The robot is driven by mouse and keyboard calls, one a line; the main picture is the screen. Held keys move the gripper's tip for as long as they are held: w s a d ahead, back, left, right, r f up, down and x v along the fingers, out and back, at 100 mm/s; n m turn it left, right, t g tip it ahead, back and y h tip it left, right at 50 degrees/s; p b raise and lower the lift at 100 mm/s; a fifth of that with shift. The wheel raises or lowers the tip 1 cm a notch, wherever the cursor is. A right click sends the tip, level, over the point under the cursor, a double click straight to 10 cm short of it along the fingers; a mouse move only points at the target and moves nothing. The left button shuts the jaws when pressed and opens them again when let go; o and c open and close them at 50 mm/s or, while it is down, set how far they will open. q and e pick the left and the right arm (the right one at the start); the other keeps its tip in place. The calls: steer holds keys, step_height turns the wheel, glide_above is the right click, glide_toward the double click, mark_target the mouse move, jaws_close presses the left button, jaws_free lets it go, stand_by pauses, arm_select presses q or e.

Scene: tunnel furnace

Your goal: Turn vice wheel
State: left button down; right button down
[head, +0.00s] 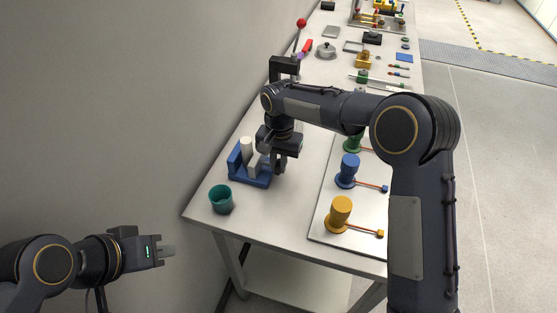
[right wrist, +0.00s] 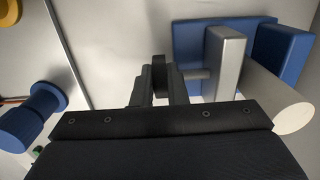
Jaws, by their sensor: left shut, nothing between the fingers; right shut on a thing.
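The blue vice (head: 236,162) stands near the table's near left corner; it also shows in the right wrist view (right wrist: 187,40). Its grey movable jaw (right wrist: 224,62) is beside an off-white cylinder (head: 246,145), which stands between the jaws. The dark vice wheel (right wrist: 161,78) sits on a thin shaft (right wrist: 198,75) leading to the grey jaw. My right gripper (head: 280,166) is at the vice's right side, shut on the wheel with a finger on either side. My left gripper (head: 168,251) is shut and empty, off the table at lower left.
A teal cup (head: 221,199) stands in front of the vice. A board (head: 318,222) to the right carries yellow, blue and green knobs with rods. Small tools and parts (head: 326,50) lie farther back. A wall runs along the left.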

steer(key=g+p, duration=0.2)
steer(key=p, duration=0.1)
steer(key=g+y+p, duration=0.1)
steer(key=p, duration=0.1)
steer(key=shift+w+d+r, duration=0.1)
steer(key=shift+w+r, duration=0.15)
steer(key=shift+w, duration=0.1)
steer(key=shift+w+f+g+p, duration=0.1)
steer(key=shift+f+g+p, duration=0.05)
steer(key=shift+g+p, duration=0.65)
steer(key=shift+w+f+g+y, duration=0.1)
steer(key=shift+g+y, duration=0.4)
steer(key=shift+g, duration=0.1)
steer(key=c, duration=1.4)
jaws_free()
steer(key=shift+c, duration=0.2)
